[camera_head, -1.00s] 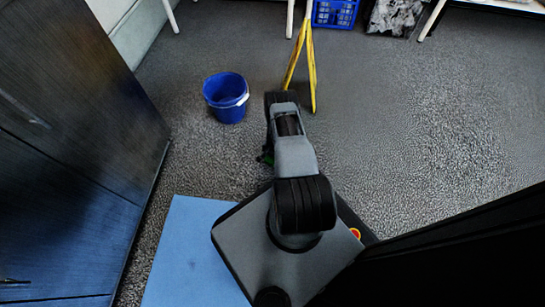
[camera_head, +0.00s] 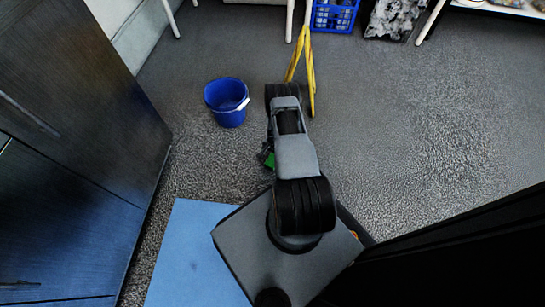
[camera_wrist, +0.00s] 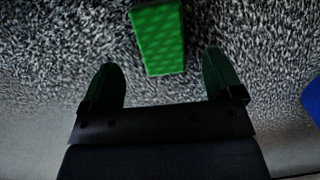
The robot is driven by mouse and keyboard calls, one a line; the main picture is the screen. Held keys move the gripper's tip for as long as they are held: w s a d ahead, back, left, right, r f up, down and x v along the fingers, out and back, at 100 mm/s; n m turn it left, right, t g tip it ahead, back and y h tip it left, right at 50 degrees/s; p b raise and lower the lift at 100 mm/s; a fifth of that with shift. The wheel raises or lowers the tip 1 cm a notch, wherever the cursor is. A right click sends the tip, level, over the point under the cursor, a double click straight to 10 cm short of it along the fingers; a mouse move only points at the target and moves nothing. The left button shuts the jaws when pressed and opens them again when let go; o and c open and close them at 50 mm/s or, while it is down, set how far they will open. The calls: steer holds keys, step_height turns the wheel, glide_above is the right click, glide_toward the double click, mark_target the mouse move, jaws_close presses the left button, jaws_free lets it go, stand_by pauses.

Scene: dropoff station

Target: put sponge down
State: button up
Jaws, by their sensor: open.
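A bright green sponge (camera_wrist: 158,38) shows in the wrist view at the top middle, against the speckled grey floor. It lies beyond and between the dark green fingertips of my gripper (camera_wrist: 161,66), with gaps on both sides. My gripper is open and not closed on the sponge. I cannot tell for sure whether the sponge rests on the floor. In the head view, my arm hides most of the gripper, and a small green patch shows beside the arm; I cannot tell whether it is sponge or finger.
A blue bucket (camera_head: 227,102) stands on the floor left of my arm. A yellow folding stand (camera_head: 311,72) is behind the arm. A dark cabinet (camera_head: 75,130) is on the left, and a blue crate (camera_head: 334,15) at the back. The floor at right is clear.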

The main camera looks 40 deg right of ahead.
steer(key=w+a+r+n+p, duration=0.1)
steer(key=w+r, duration=0.2)
steer(key=r, duration=0.8)
steer(key=w+a+r+n+p, duration=0.1)
steer(key=w+r+n, duration=0.15)
steer(key=r, duration=0.75)
steer(key=a+r+n+t, duration=0.1)
steer(key=a+r+n, duration=0.35)
steer(key=r, duration=1.25)
steer(key=s+a+r+n+t+h, duration=0.1)
steer(key=s+a+r, duration=0.5)
steer(key=a+r, duration=0.45)
steer(key=s+a+r+n, duration=0.1)
steer(key=s+r+n, duration=0.1)
steer(key=s, duration=0.3)
steer(key=s+a+r+n+t, duration=0.1)
steer(key=s+a+r+n, duration=0.1)
steer(key=s+r, duration=0.3)
steer(key=shift+s+a, duration=0.25)
steer(key=shift+s, duration=0.55)
steer(key=shift+r, duration=0.25)
